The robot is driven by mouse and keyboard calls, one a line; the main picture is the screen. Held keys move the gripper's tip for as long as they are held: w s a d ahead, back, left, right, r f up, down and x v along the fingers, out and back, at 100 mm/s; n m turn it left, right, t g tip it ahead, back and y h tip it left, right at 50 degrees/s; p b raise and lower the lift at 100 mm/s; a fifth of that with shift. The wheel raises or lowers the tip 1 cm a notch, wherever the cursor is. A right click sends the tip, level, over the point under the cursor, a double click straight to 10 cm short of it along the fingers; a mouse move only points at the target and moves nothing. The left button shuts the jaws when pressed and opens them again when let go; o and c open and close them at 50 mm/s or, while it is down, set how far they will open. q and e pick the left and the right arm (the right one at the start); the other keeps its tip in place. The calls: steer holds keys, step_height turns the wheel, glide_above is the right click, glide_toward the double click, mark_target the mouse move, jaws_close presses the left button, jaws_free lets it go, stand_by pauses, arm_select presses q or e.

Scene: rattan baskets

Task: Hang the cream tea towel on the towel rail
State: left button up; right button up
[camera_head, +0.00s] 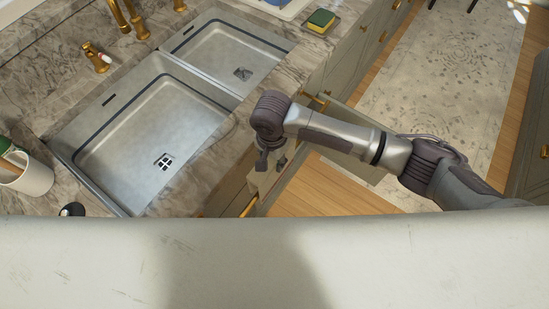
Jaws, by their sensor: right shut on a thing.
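My right gripper (270,164) comes in from the right and points down in front of the sink's cabinet front. A brass bar (249,206), which looks like the towel rail, shows just below and left of the towel at the cabinet front. I cannot tell whether the towel touches it or lies over it. My left gripper is not in view.
A double steel sink (150,130) is set in the marble counter (205,172) left of the gripper. A sponge (321,20) lies at the back, and a white cup (30,178) stands at far left. An open drawer or door (345,104) juts out behind my right arm.

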steer(key=shift+f+b, duration=2.1)
steer(key=shift+f, duration=3.45)
steer(key=o, duration=1.2)
